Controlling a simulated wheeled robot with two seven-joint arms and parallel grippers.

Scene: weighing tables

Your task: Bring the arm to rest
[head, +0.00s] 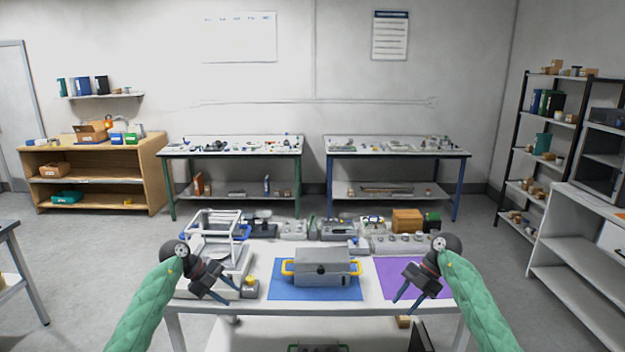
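My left gripper (229,290) hangs over the left part of the white table in front of me. Its two blue fingers are spread apart with nothing seen between them. My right gripper (407,298) is over the purple mat (386,270) at the right. Its blue fingers are also spread apart, and I see nothing between them. Both arms come in from the lower corners in green sleeves. A grey case with yellow handles (322,267) sits on the blue mat (290,291) between the grippers, apart from both.
A white frame device (216,228) stands at the table's left, close behind my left gripper. Several instruments and a brown box (407,220) line the back edge. The white table (262,250) has small bare strips between the mats. Two workbenches stand beyond open floor.

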